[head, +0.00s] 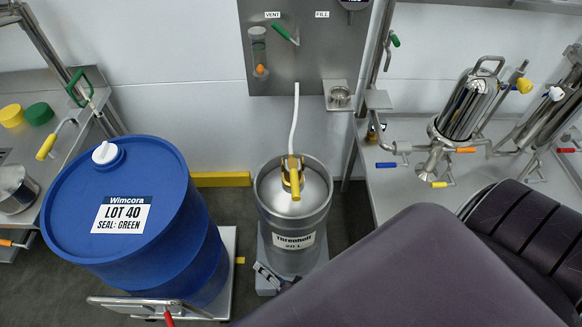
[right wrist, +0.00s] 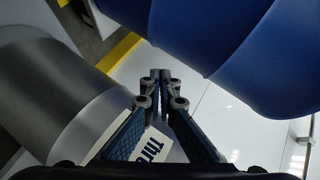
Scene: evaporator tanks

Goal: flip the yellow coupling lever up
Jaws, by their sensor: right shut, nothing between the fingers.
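The yellow coupling lever (head: 294,183) sits on the coupling at the top of the steel keg (head: 312,208) in the head view. It points toward the front of the keg, and its exact tilt is hard to tell from above. A white hose rises from the coupling. My right gripper (head: 268,278) is low at the keg's front left, below the lever and apart from it. In the right wrist view its fingers (right wrist: 161,76) are together and empty, beside the grey keg wall (right wrist: 50,85) and its label. The lever is out of the wrist view. My left gripper is not in view.
A blue drum (head: 158,203) on a white cart stands close left of the keg; it also fills the upper right of the wrist view (right wrist: 230,40). A steel wall panel (head: 307,50) is behind. A bench (head: 400,205) with valves stands right. My arm covers the lower right.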

